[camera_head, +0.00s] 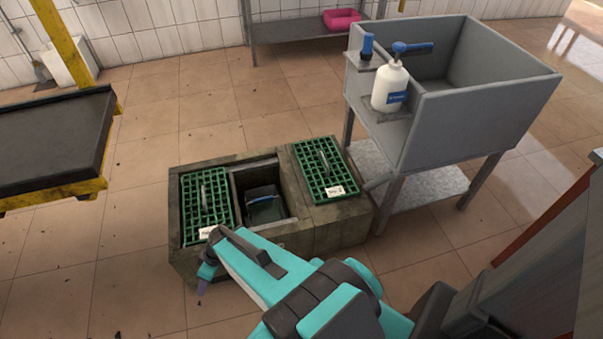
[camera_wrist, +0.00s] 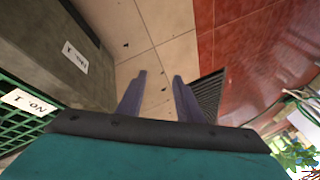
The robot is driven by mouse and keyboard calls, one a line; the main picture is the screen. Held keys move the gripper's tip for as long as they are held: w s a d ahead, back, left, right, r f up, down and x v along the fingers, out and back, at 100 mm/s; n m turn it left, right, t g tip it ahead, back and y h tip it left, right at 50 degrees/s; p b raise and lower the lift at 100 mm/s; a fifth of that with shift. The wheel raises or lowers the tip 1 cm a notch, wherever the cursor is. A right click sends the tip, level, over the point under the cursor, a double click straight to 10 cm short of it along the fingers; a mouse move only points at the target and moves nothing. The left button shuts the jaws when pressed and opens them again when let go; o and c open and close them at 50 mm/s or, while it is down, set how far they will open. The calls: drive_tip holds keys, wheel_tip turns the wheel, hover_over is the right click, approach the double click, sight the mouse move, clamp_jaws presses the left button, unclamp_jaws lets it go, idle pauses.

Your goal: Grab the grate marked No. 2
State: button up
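Two green grates with handles lie on a concrete pit block. The right grate (camera_head: 322,168) bears a white tag (camera_head: 335,191); its print is too small to read surely, perhaps No. 2. The left grate (camera_head: 206,195) also has a tag (camera_head: 207,232). In the wrist view, a green grate (camera_wrist: 22,128) at the left edge has an upside-down tag (camera_wrist: 28,101) that reads No. 1. My gripper (camera_wrist: 159,80) is open and empty, its two purple fingers pointing at the floor. In the head view my gripper (camera_head: 202,285) is at the block's front left corner, away from the right grate.
Between the grates is an open pit (camera_head: 262,190) with a dark blue-handled object inside. A grey sink (camera_head: 480,95) with a white bottle (camera_head: 390,87) stands close behind and right of the block (camera_head: 340,228). A dark-topped yellow stand (camera_head: 50,135) is left. Tiled floor is clear between.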

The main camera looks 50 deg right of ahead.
drive_tip(key=w+d+t+b, duration=0.2)
drive_tip(key=w+d, duration=0.1)
drive_tip(key=d, duration=0.1)
drive_tip(key=w+d+m+t+b, duration=0.1)
drive_tip(key=w+d+t+b, duration=0.1)
drive_tip(key=w+d, duration=0.2)
drive_tip(key=w+d+r+m+t+b, duration=0.1)
drive_tip(key=w+d+b, duration=0.1)
drive_tip(key=w+d, duration=0.2)
drive_tip(key=shift+w+d+r+t+h, duration=0.15)
drive_tip(key=shift+d+t+h, duration=0.25)
drive_tip(key=shift+d, duration=0.55)
drive_tip(key=w+d+r+m+t+h+b, duration=0.15)
drive_tip(key=d+b, duration=0.25)
drive_tip(key=d, duration=0.6)
drive_tip(key=d+r+m+t+h+b, duration=0.1)
drive_tip(key=d+m+t+h+b, duration=0.15)
drive_tip(key=d, duration=0.85)
drive_tip(key=s+d+m+h+b, duration=0.2)
drive_tip(key=s+d+b, duration=0.2)
drive_tip(key=s+d, duration=0.3)
drive_tip(key=s+d+m+h+b, duration=0.2)
drive_tip(key=s+d+b, duration=0.3)
drive_tip(key=d, duration=0.9)
drive_tip(key=s+d+m+h+b, duration=0.2)
drive_tip(key=s+d+h+b, duration=0.2)
drive_tip(key=s+d, duration=0.6)
drive_tip(key=shift+d+r+b, duration=0.1)
drive_tip(key=shift+d+b, duration=0.15)
drive_tip(key=shift+b, duration=0.15)
